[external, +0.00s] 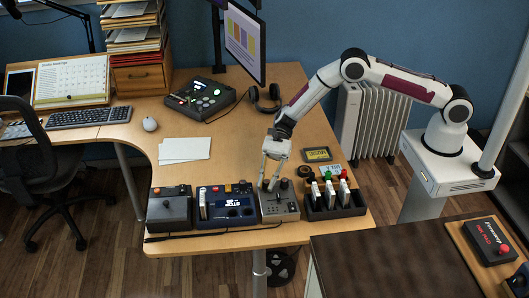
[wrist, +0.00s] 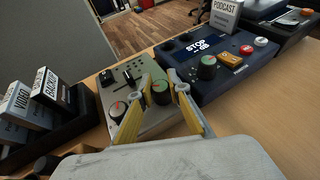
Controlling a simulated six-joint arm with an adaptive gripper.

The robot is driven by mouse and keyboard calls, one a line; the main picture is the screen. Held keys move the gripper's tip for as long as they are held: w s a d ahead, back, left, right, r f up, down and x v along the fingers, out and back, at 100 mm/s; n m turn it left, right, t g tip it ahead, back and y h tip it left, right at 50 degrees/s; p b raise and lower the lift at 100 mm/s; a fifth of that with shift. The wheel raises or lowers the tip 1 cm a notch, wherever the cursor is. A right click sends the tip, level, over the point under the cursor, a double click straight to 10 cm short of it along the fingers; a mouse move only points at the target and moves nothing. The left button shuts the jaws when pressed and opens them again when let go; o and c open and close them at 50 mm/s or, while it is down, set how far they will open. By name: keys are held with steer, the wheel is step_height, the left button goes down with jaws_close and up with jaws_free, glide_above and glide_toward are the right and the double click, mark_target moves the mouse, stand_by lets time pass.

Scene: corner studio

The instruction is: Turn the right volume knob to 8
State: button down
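The grey control box (external: 281,208) stands at the table's front edge; it also shows in the wrist view (wrist: 150,122). My gripper (external: 269,188) points down over the box. In the wrist view its two fingers (wrist: 161,86) stand on either side of the right knob, with slight gaps seeming to show. The number the knob points at is too small to read.
A blue device with a lit screen (wrist: 198,46) stands close beside the box. On the other side is a black rack (external: 337,210) of upright labelled cards. A black cable (external: 205,234) lies in front. Table behind the box is mostly clear, with white papers (external: 185,149).

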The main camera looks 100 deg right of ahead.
mark_target(266, 181)
steer(key=shift+m+t+h, duration=0.7)
steer(key=shift+m+t, duration=0.2)
steer(key=shift+m+t+h, duration=1.3)
steer(key=shift+m+t, duration=0.1)
steer(key=shift+m, duration=0.3)
steer(key=shift+m+t+h, duration=0.3)
steer(key=shift+m+h, duration=0.1)
steer(key=shift+w+m+t+h, duration=0.1)
steer(key=shift+m+t+h, duration=0.4)
steer(key=shift+m+h, duration=0.4)
steer(key=c, duration=2.1)
jaws_free()
steer(key=shift+c, duration=0.2)
steer(key=shift+r, duration=0.15)
steer(key=shift+r, duration=4.85)
